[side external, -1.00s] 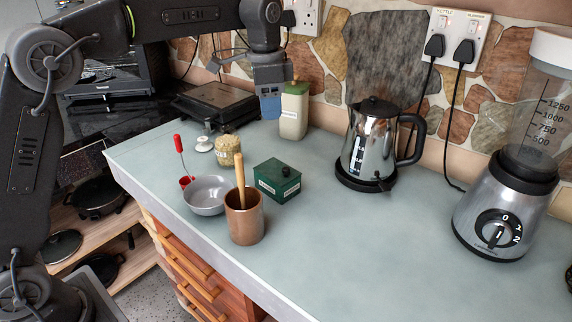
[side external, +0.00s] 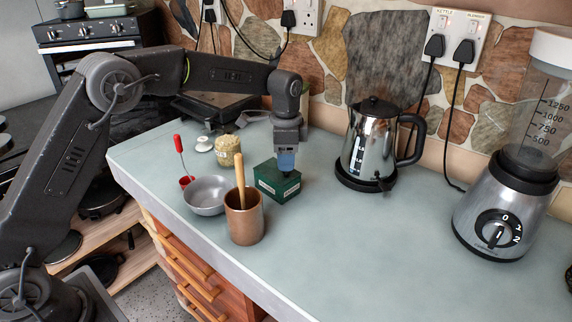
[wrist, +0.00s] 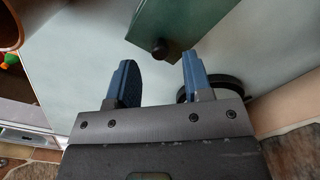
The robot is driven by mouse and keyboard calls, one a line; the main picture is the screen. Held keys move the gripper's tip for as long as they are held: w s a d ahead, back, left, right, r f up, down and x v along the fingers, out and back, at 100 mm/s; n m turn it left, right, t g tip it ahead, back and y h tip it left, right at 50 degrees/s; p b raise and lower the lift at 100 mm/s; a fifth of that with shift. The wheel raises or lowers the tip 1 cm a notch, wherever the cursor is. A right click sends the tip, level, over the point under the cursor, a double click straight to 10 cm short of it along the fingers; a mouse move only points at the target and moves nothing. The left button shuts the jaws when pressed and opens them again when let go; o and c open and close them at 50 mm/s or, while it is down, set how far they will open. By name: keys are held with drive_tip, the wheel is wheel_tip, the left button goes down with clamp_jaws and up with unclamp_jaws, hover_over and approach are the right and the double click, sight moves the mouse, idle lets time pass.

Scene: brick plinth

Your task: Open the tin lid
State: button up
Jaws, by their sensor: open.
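The green tin (side external: 277,183) stands on the worktop with its lid on, and a pale label shows on its front. In the wrist view the tin's green lid (wrist: 185,18) is at the top, with a dark round knob (wrist: 160,48) on it. My gripper (side external: 286,170) is just above the tin, pointing down. In the wrist view my gripper (wrist: 158,66) is open, and the knob shows beyond and between its two blue fingertips. In the side view the gripper hides the knob. I cannot tell whether the fingers touch the lid.
A brown pot (side external: 244,222) with a wooden handle and a grey bowl (side external: 205,196) stand left of the tin. A jar (side external: 228,152) is behind them. A steel kettle (side external: 366,150) stands to the right.

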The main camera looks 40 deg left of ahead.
drive_tip(key=shift+f, duration=1.3)
drive_tip(key=shift+c, duration=0.3)
clamp_jaws()
